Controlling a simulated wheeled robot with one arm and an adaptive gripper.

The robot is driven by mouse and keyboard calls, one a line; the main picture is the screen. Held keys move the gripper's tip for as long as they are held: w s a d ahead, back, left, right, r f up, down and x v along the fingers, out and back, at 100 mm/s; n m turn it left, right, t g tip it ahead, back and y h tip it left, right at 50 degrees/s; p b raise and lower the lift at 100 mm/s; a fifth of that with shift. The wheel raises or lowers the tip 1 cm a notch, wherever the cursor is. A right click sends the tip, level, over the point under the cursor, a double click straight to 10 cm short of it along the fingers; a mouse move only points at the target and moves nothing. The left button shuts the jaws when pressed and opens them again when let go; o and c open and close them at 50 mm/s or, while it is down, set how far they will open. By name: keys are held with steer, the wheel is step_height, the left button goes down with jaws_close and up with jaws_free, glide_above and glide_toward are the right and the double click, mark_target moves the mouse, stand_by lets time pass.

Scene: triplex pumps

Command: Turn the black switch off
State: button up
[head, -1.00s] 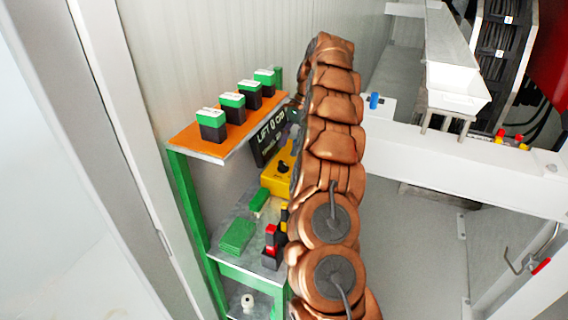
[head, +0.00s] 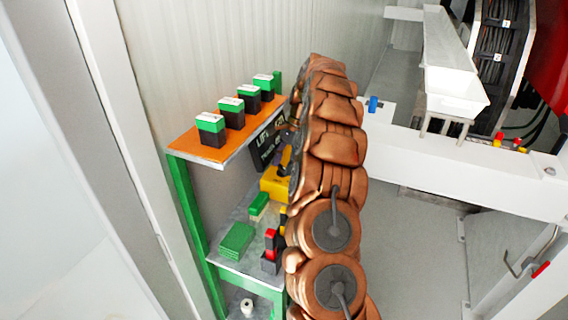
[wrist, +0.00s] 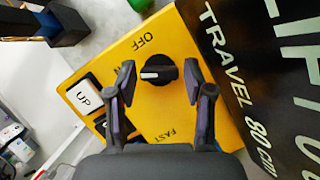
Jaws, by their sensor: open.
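The black switch (wrist: 158,73) is a round knob with a white pointer mark on a yellow control box (wrist: 160,121). In the wrist view the box carries the words OFF above the knob and FAST below it, and the white mark points left. My gripper (wrist: 158,80) is open, with one finger on each side of the knob. I cannot tell whether the fingers touch it. In the head view the yellow box (head: 273,184) stands on a green-framed shelf, partly hidden by my copper-coloured arm, and the knob is hidden there.
A black sign with white lettering (wrist: 250,85) stands right beside the box. A white UP button (wrist: 83,98) is left of the knob. An orange shelf (head: 190,150) holding several green-and-black boxes is above. Green blocks (head: 237,240) lie on the lower shelf.

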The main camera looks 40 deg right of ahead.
steer(key=shift+c, duration=0.2)
steer(key=c, duration=0.8)
steer(key=shift+m, duration=0.3)
steer(key=m+t, duration=0.2)
steer(key=m, duration=0.3)
steer(key=shift+s+r, duration=0.1)
steer(key=shift+s, duration=0.05)
steer(key=m+t+h, duration=0.1)
steer(key=m, duration=0.2)
steer(key=shift+m, duration=0.4)
steer(key=shift+a+m+t+h+p, duration=0.1)
steer(key=shift+m+t+h+p, duration=0.5)
steer(key=shift+m, duration=0.7)
